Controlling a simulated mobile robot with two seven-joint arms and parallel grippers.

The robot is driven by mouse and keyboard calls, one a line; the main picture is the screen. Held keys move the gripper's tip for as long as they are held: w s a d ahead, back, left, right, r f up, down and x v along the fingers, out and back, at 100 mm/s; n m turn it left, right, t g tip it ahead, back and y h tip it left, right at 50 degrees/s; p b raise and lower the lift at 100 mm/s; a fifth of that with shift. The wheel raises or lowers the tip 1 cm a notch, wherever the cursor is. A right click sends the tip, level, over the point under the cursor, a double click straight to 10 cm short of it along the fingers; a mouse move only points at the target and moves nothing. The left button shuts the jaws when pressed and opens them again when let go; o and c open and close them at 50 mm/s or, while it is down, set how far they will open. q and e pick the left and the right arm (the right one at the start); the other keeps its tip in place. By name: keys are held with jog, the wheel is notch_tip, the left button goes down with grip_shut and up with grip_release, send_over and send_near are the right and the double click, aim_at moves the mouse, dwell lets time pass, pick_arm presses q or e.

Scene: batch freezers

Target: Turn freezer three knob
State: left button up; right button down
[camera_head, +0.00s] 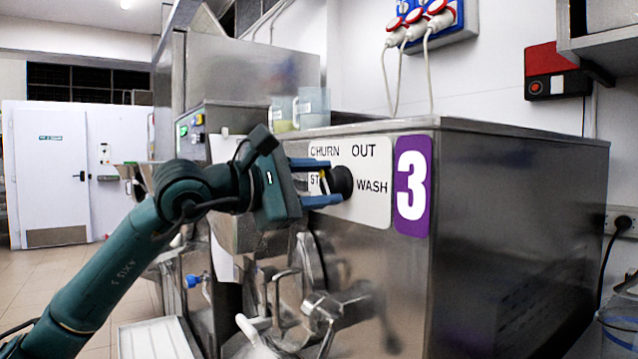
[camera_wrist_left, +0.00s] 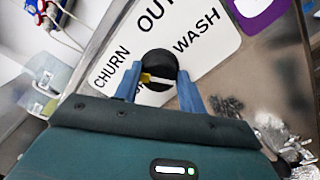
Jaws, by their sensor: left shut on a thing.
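The freezer three knob (camera_head: 340,182) is a round black knob on a white label plate (camera_head: 375,205) marked CHURN, OUT, WASH and a partly hidden word. A purple sign (camera_head: 412,186) with a white 3 is beside the plate. My left gripper (camera_head: 330,182) has its blue fingers on either side of the knob, shut on it. In the left wrist view the knob (camera_wrist_left: 158,68) sits between the blue fingers (camera_wrist_left: 160,84), and its yellow pointer mark shows near its lower left edge. My right gripper is not in view.
The steel freezer body (camera_head: 520,210) fills the right side. Metal handles and a spout (camera_head: 320,305) stick out below the plate. Clear plastic jugs (camera_head: 312,107) stand on top. A red and black switch box (camera_head: 556,72) is on the wall.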

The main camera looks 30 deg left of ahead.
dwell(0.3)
pick_arm(q)
jog(key=o, duration=0.9)
jog(key=shift+o, duration=0.2)
jog(key=shift+s+a+f, duration=0.1)
jog(key=shift+s+a, duration=0.1)
jog(key=shift+s, duration=0.1)
jog(key=b+v, duration=0.8)
jog(key=v, duration=0.4)
jog(key=shift+s, duration=0.25)
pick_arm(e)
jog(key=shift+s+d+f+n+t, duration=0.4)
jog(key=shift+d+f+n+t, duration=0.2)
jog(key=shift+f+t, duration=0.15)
pick_arm(q)
jog(key=shift+a, duration=0.1)
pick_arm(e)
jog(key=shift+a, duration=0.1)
